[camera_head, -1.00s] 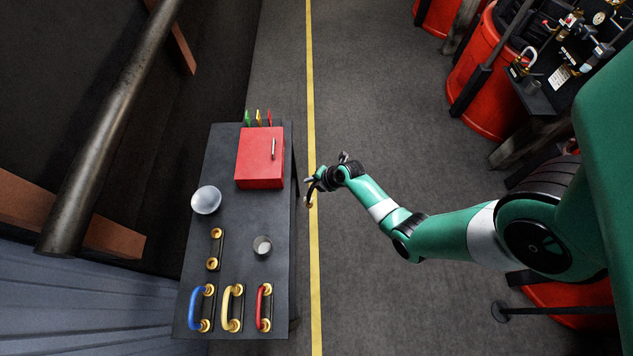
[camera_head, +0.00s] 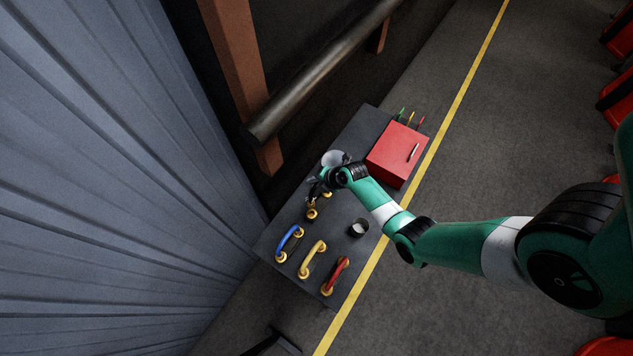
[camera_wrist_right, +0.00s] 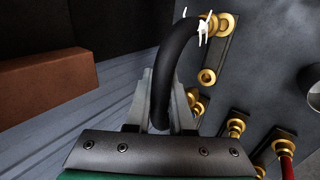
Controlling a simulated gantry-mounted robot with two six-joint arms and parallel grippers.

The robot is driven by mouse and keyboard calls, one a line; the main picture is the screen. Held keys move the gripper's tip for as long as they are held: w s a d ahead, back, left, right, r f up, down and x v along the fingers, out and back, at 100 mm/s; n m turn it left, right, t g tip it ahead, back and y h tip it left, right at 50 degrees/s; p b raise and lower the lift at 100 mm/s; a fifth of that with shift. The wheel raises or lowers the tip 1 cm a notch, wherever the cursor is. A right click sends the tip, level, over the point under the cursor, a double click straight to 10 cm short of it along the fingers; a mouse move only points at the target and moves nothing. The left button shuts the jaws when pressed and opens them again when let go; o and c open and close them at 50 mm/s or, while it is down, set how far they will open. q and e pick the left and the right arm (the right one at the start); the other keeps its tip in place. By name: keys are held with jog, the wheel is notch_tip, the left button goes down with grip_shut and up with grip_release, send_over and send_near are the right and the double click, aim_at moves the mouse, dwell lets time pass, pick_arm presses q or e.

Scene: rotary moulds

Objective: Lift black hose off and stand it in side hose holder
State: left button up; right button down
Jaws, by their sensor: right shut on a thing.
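My right gripper (camera_head: 314,192) is over the dark table (camera_head: 352,128). In the right wrist view (camera_wrist_right: 165,110) it is shut on the black hose (camera_wrist_right: 170,60). The hose arches up and right to a brass end (camera_wrist_right: 208,24), close to the upper brass socket of a dark two-socket holder (camera_wrist_right: 217,52). I cannot tell whether that end is in the socket or just above it. The holder's lower socket (camera_wrist_right: 207,76) looks empty. The hose's other end is hidden by the gripper. In the head view the holder (camera_head: 312,212) is partly covered by the gripper. My left gripper is out of view.
Blue (camera_head: 288,241), yellow (camera_head: 312,258) and red (camera_head: 337,274) hoses stand in holders along the near end. A grey cup (camera_head: 359,228) stands right of the holder. A red box (camera_head: 396,154) and a pale bowl (camera_head: 332,157) are farther back. A thick pipe (camera_head: 325,65) runs behind the table.

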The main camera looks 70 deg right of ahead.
jog(key=shift+f+b, duration=2.3)
jog(key=shift+f, duration=0.3)
jog(key=shift+f+b, duration=0.1)
jog(key=shift+b, duration=0.2)
jog(key=shift+f, duration=0.1)
jog(key=shift+f+b, duration=1.55)
jog(key=shift+b, duration=0.2)
